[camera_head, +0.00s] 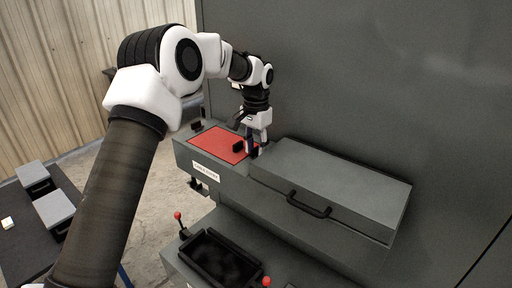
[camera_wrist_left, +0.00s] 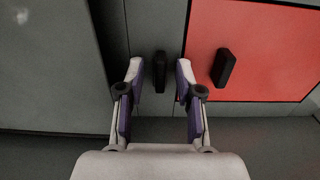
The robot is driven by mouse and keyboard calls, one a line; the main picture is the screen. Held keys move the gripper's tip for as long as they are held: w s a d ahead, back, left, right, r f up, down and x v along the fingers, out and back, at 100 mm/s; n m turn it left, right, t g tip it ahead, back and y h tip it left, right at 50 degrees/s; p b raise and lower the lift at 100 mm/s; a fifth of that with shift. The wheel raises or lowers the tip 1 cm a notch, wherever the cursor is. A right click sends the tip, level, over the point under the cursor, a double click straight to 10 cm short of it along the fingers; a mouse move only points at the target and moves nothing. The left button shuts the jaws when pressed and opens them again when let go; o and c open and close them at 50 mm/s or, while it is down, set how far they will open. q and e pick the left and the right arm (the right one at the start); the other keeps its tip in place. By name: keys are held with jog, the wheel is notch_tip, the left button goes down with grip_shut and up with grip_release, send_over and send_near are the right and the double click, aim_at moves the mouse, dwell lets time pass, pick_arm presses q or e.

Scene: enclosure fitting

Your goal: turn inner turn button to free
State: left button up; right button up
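A small black turn button (camera_wrist_left: 160,72) stands on the grey strip beside the red panel. It shows upright in the left wrist view, between the two fingertips. My left gripper (camera_wrist_left: 159,70) is open, with one finger on each side of the button and a small gap on both sides. In the head view my left gripper (camera_head: 256,148) points down at the right edge of the red panel (camera_head: 212,144). A second black piece (camera_wrist_left: 223,68), slightly tilted, sits on the red panel (camera_wrist_left: 275,45) right of the fingers. My right gripper is in neither view.
A grey lid (camera_head: 340,185) with a black handle (camera_head: 309,205) lies right of the gripper. Below are a black tray (camera_head: 215,268) and red-knobbed levers (camera_head: 178,216). A tall grey wall (camera_head: 350,70) stands behind. A dark side table (camera_head: 25,235) is at left.

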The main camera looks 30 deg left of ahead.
aim_at(256, 148)
pick_arm(q)
notch_tip(256, 148, up, 12)
dwell(0.3)
dwell(0.4)
